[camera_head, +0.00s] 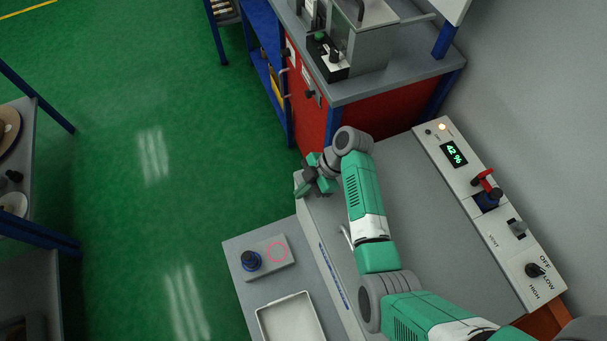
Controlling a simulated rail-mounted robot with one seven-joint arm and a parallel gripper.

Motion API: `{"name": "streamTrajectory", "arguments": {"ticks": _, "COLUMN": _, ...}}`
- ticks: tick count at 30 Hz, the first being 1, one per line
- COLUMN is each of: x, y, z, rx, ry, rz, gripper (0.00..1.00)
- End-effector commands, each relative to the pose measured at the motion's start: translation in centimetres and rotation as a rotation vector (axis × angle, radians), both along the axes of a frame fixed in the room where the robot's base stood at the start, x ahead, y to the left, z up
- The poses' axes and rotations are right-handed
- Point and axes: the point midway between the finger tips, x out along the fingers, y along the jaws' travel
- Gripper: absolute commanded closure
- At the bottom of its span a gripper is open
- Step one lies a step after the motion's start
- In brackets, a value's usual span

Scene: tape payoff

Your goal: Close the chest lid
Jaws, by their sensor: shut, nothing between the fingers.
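The chest (430,225) is a long, light grey box with a flat grey top, in the middle and lower right of the head view. A thin pale handle (346,236) shows near its left edge, partly behind my arm. I cannot tell from this angle whether the lid is fully down or slightly raised. My gripper (314,182) is shut and empty at the chest's far left corner. Its fingertips are small and dark, and I cannot tell whether they touch the corner. My green and white arm covers part of the top.
A red cabinet (385,122) stands beyond. Green floor (150,200) is clear.

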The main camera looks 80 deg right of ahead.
Motion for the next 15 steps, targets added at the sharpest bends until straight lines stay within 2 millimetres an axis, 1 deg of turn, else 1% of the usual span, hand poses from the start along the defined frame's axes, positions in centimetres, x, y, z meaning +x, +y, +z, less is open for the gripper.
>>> {"name": "streamTrajectory", "arguments": {"ticks": 4, "x": 3.4, "y": 2.0, "z": 0.3, "rx": 0.003, "ry": -0.002, "rz": 0.011, "gripper": 1.0}}
{"name": "streamTrajectory", "arguments": {"ticks": 6, "x": 1.9, "y": 0.9, "z": 2.4, "rx": -0.001, "ry": -0.005, "rz": 0.0, "gripper": 1.0}}
{"name": "streamTrajectory", "arguments": {"ticks": 9, "x": 0.4, "y": 0.1, "z": 4.5, "rx": 0.001, "ry": -0.004, "rz": 0.0, "gripper": 1.0}}
{"name": "streamTrajectory", "arguments": {"ticks": 12, "x": -0.8, "y": -0.5, "z": 6.1, "rx": 0.0, "ry": -0.006, "rz": 0.002, "gripper": 1.0}}
{"name": "streamTrajectory", "arguments": {"ticks": 15, "x": -1.7, "y": -0.9, "z": 7.2, "rx": 0.001, "ry": -0.005, "rz": 0.004, "gripper": 1.0}}
